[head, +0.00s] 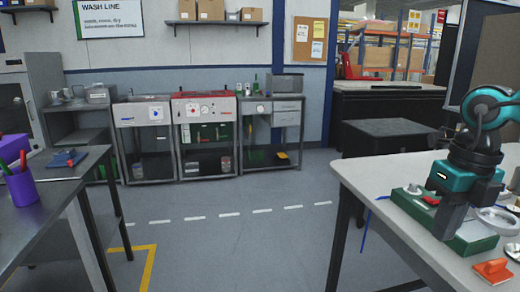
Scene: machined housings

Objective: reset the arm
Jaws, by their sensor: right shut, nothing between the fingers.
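My right arm (484,125), dark with teal parts, comes in at the right edge of the head view. My right gripper (450,226) points down over a green tray (474,246) on the light-topped table at the right. Its fingers are shut with nothing held between them. It hides part of the tray, and I cannot tell whether the fingertips touch it. My left arm and gripper are not in view.
Metal parts, including a ring-shaped one (499,221), lie by the gripper. A left bench (42,215) carries a purple pen cup (22,189). The floor between is clear. Wash stations (204,110) line the wall.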

